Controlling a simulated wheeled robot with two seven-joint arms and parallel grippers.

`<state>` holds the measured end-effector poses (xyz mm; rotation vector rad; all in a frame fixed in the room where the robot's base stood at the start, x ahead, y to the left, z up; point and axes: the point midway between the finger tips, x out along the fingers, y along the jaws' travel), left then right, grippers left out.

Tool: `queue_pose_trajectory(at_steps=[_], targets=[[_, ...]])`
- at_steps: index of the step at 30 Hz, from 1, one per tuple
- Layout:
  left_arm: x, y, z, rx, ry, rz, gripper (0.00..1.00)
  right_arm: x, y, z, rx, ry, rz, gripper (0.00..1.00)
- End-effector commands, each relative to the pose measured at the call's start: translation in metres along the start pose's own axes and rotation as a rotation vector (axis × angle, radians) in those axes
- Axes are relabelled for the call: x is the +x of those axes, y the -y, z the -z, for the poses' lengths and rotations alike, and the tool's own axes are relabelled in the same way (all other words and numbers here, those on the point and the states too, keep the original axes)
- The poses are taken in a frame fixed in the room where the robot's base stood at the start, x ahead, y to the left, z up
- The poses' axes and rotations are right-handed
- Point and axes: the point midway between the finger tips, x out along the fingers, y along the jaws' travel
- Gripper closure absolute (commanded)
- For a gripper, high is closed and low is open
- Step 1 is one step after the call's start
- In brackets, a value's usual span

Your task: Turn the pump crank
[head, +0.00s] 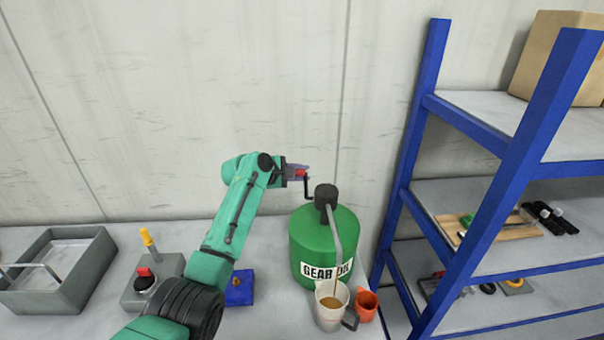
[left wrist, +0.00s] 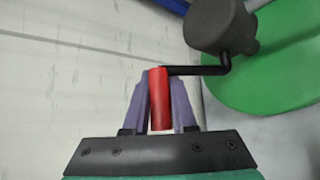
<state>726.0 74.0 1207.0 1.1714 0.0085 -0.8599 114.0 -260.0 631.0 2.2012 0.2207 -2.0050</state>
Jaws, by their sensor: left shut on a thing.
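The green gear oil drum (head: 312,240) stands on the bench, with a dark pump head (head: 326,194) on top. The pump head also shows in the left wrist view (left wrist: 217,25). A thin black crank arm (head: 307,190) runs from the pump head to a red handle (left wrist: 159,98). My left gripper (head: 298,173) is shut on the red handle, its purple fingers (left wrist: 184,103) on either side of it. A grey spout leads down from the pump, and a brownish stream falls into a white jug (head: 328,316) holding brown liquid. My right gripper is out of view.
An orange cup (head: 366,304) stands right of the jug. A blue shelf rack (head: 412,140) rises close on the right. A grey control box (head: 140,292), a blue block (head: 240,288) and a grey tray (head: 92,280) are on the left. The wall is behind.

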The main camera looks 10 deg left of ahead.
Motion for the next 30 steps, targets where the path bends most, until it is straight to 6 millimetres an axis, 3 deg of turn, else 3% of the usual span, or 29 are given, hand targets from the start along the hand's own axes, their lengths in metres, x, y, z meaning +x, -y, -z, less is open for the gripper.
queue_pose_trajectory(at_steps=[10, 26, 27, 28, 30], targets=[[0.0079, 0.0039, 0.0082, -0.104, 0.0, 0.106, 1.0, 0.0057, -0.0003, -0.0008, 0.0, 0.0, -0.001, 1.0], [0.0093, 0.0049, 0.0092, -0.121, 0.0, 0.123, 1.0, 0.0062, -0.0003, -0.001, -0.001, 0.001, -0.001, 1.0], [0.0093, 0.0049, 0.0092, -0.121, 0.0, 0.123, 0.6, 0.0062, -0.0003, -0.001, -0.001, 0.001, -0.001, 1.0], [0.0093, 0.0048, 0.0092, -0.121, 0.0, 0.123, 0.49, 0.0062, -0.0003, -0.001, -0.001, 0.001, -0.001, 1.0], [0.0092, 0.0043, 0.0091, -0.12, 0.0, 0.122, 0.45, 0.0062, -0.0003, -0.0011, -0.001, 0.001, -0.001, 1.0]])
